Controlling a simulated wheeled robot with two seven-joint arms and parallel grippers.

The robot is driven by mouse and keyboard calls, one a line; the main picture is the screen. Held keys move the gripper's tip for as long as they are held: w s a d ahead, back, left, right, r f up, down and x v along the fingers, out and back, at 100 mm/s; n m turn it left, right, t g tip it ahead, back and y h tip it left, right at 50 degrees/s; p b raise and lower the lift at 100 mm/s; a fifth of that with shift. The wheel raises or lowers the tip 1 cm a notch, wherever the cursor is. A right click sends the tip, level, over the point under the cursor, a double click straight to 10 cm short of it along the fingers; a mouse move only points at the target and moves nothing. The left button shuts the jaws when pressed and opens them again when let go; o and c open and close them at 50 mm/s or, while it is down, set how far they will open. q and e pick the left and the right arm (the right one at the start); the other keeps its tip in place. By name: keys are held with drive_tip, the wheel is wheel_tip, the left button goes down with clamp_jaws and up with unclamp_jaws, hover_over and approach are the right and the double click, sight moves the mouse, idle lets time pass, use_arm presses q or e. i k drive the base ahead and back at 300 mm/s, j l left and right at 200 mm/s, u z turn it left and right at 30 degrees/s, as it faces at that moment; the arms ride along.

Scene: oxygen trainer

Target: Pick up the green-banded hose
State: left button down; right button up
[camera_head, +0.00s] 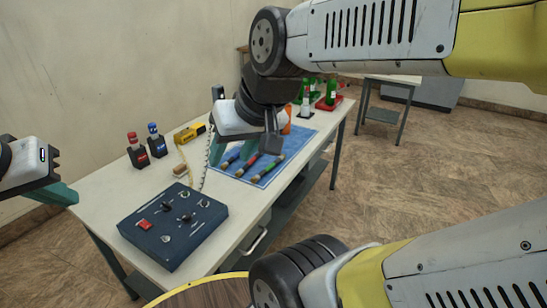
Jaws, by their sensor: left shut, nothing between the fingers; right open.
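The green-banded hose (267,168) is the rightmost of three short hoses on a blue mat (285,160). Beside it lie a red-banded hose (249,163) and a blue-banded hose (230,160). My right gripper (243,146) is open above the mat, its fingers pointing down over the hoses and partly hiding their far ends. I cannot tell whether it touches any of them. My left gripper (68,194) is shut and empty at the left edge, beside the table's left end.
Green bottles (331,93) and an orange one (287,118) stand at the far end.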

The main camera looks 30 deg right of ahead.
sight(255, 179)
drive_tip(key=z, duration=1)
drive_tip(key=i+l+u, duration=0.6)
drive_tip(key=i+l, duration=0.15)
drive_tip(key=l, duration=0.3)
